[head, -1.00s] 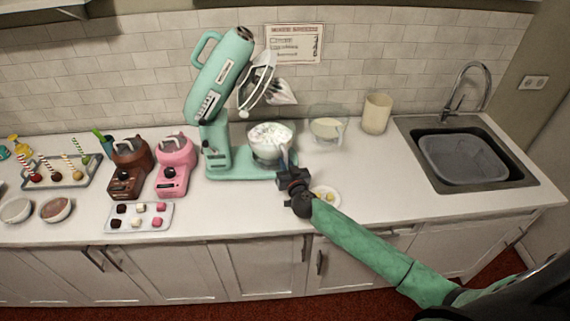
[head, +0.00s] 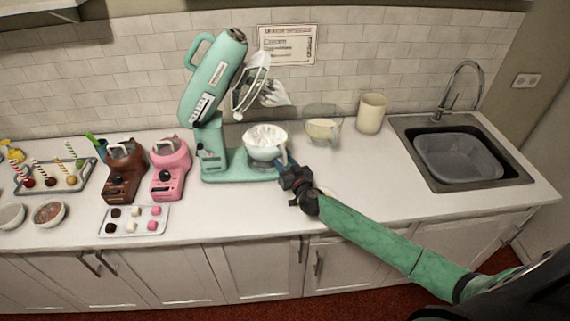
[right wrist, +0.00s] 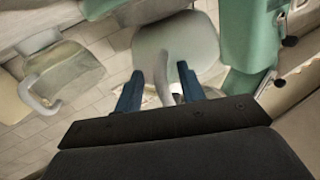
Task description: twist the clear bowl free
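The clear bowl (head: 264,150) stands on the base of the mint-green stand mixer (head: 240,166), with white contents in it. In the right wrist view, the bowl (right wrist: 172,38) is at the top middle and its handle (right wrist: 166,72) points toward me. My right gripper (head: 284,164) is at the handle on the bowl's right side. Its two blue fingers (right wrist: 160,84) stand apart, one on each side of the handle, with a visible gap beside it. I cannot tell whether either finger touches the handle. My left gripper is not in view.
The mixer head (head: 212,80) is tilted up with its whisk (head: 250,90) raised above the bowl. A clear jug (head: 322,127) and a cream canister (head: 371,113) stand behind. Brown (head: 124,172) and pink (head: 169,168) small machines stand left. Counter right of my arm is clear.

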